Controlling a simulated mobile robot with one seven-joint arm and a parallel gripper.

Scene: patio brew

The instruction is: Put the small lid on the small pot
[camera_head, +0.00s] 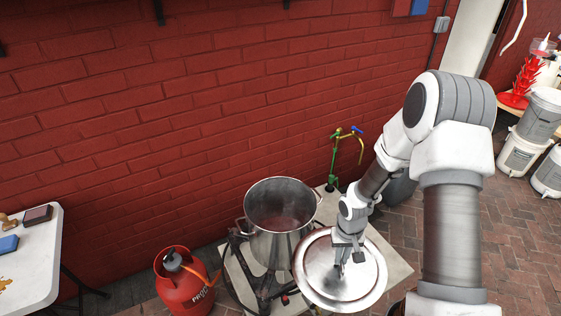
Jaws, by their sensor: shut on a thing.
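The pot (282,212) is a tall, open-topped steel pot standing on a burner. Its mouth is uncovered and its inside shows. My gripper (345,262) points down over a round silver lid (369,284) and is shut on it near its middle. The grip point itself is partly hidden by my fingers. The lid is to the right of the pot and nearer to me, and its left edge overlaps the pot's lower right side in the picture. I cannot tell whether the lid hangs clear or touches something below.
A red gas bottle (183,283) stands left of the burner. A green tap stand (333,165) rises behind the pot by the brick wall (200,110). A white table (35,262) is at the far left. Grey-white buckets (522,152) stand at the right, with open paving (480,235) before them.

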